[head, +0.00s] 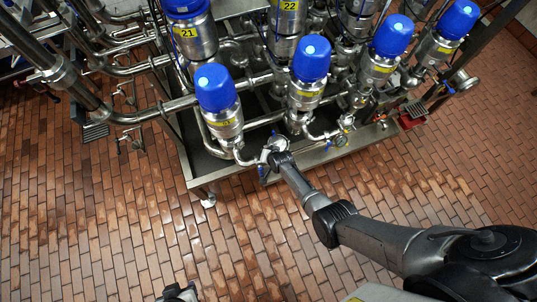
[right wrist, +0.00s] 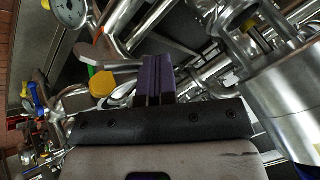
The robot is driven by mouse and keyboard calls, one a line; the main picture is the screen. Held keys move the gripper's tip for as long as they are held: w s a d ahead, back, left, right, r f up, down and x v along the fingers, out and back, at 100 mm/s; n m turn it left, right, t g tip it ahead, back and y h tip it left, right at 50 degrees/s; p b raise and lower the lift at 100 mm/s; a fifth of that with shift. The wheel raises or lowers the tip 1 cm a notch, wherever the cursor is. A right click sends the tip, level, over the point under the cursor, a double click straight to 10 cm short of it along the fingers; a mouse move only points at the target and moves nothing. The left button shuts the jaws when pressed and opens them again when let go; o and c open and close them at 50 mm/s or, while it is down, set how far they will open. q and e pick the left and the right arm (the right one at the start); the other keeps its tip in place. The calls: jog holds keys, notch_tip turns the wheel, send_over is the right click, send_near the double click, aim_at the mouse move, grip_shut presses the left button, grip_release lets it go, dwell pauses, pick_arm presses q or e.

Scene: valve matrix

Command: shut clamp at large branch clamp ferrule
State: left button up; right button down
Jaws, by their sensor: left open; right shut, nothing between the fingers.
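In the head view, a bright round metal fitting (head: 275,143) sits on the pipe at the front edge of the valve frame. I cannot tell for certain whether it is the large branch clamp ferrule, or how far its clamp is closed. My right gripper (head: 273,160) is at this fitting and partly hides it. In the right wrist view, its purple fingers (right wrist: 156,79) are together with nothing between them. A yellow hexagonal knob (right wrist: 102,84) and a grey rounded metal lever (right wrist: 94,56) lie just left of the fingers. My left gripper (head: 178,292) is open at the bottom edge, partly cut off.
Blue-capped valves (head: 216,92) stand close behind the fitting. A pressure gauge (head: 341,141) is to its right and shows in the right wrist view (right wrist: 70,11). A large steel cylinder (right wrist: 285,95) is close right of the fingers. The brick floor (head: 110,225) in front is clear.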

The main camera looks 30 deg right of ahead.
jog(key=shift+w, duration=0.5)
jog(key=shift+a, duration=0.1)
dwell(0.3)
jog(key=s+a+r+p, duration=0.4)
jog(key=r+p, duration=0.4)
jog(key=p, duration=0.2)
jog(key=shift+a, duration=0.2)
